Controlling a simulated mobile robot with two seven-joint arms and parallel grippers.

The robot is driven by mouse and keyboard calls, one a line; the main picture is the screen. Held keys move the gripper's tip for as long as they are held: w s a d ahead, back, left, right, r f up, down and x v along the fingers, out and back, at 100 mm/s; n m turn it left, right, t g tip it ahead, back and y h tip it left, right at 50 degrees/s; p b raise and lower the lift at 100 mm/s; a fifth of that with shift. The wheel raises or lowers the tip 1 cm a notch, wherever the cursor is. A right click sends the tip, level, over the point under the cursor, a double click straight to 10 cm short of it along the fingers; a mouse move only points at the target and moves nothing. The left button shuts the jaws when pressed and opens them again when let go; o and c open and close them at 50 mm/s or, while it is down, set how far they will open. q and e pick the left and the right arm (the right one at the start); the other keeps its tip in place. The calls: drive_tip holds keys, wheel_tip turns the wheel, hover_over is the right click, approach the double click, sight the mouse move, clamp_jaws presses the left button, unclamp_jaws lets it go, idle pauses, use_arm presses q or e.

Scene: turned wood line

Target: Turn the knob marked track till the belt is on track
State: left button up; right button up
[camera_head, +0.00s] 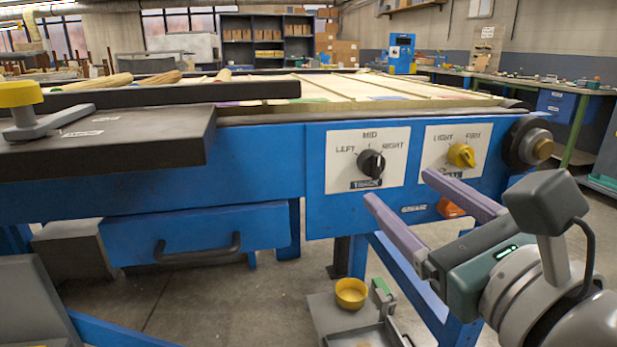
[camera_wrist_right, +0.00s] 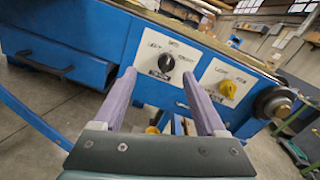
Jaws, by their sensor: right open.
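The black knob marked TRACK (camera_head: 371,163) is on a white plate (camera_head: 343,178) on the blue machine front, with LEFT, MID and RIGHT printed around it. It also shows in the right wrist view (camera_wrist_right: 166,62), ahead of the fingers and between them. Its exact setting is hard to read. The pale belt (camera_head: 345,87) lies on top of the machine, with darker strips across it. My right gripper (camera_head: 425,196) is open and empty, in front of and below the plates, apart from the knob. My left gripper is not in view.
A yellow knob (camera_head: 461,155) sits on a second plate to the right, with a dark round roller end (camera_head: 528,143) beyond it. An orange part (camera_head: 450,208) is below. A blue drawer (camera_head: 197,240) is at left. A yellow cup (camera_head: 351,293) stands low down.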

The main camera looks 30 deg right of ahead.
sight(378, 168)
drive_tip(key=shift+m+h, duration=0.5)
drive_tip(key=shift+m, duration=0.2)
drive_tip(key=x, duration=0.3)
drive_tip(key=d+f+x, duration=0.1)
drive_tip(key=x, duration=0.5)
drive_tip(key=shift+w+d+f+p, duration=0.15)
drive_tip(key=shift+w+d+p, duration=0.05)
drive_tip(key=shift+p, duration=0.2)
clamp_jaws()
